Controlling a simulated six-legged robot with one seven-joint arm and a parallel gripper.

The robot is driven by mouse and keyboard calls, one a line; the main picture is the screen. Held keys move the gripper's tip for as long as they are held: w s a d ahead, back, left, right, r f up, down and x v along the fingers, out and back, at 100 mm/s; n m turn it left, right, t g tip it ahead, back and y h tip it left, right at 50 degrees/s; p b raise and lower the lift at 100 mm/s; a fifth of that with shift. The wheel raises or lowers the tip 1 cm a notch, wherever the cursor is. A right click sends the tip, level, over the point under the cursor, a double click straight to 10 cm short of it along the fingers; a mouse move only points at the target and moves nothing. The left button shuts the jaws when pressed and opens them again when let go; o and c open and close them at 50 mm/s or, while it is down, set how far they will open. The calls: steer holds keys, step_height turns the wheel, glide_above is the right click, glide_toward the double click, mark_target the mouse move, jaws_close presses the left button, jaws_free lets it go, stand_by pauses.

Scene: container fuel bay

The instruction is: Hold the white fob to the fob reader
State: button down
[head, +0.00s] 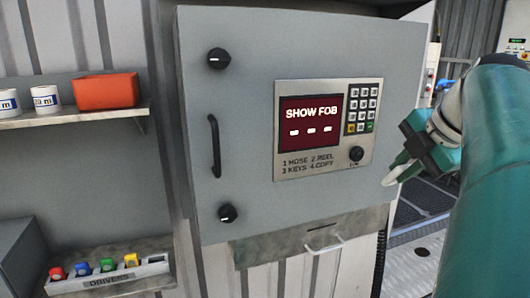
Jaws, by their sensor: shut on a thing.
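The white fob (395,174) is in my gripper (408,155) at the right of the head view, and only its end shows past the fingers. My gripper is shut on it. The fob reader (356,154) looks like the small round black disc at the lower right of the panel, below the keypad, with a tiny label under it. The fob is to the right of the disc and a little lower in the picture, apart from it. The red screen (311,122) reads "SHOW FOB" with three dashes beneath.
The grey cabinet (245,130) has a black handle (215,145) and two round black knobs on its left side. At left, a rack marked "DRIVERS" (108,281) holds several coloured fobs.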

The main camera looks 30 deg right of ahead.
steer(key=shift+s+r, duration=0.1)
steer(key=shift+s, duration=0.25)
steer(key=shift+w+d, duration=0.15)
steer(key=shift+w, duration=0.65)
steer(key=w+d, duration=0.1)
steer(key=w, duration=0.6)
steer(key=shift+w+d, duration=0.3)
steer(key=shift+d, duration=0.05)
steer(key=shift+w, duration=0.1)
steer(key=shift+s+a, duration=0.3)
steer(key=shift+s, duration=1.2)
steer(key=shift+s+a, duration=0.35)
steer(key=shift+s, duration=1.1)
steer(key=shift+s+a, duration=0.3)
steer(key=shift+s, duration=1.2)
steer(key=shift+w, duration=0.1)
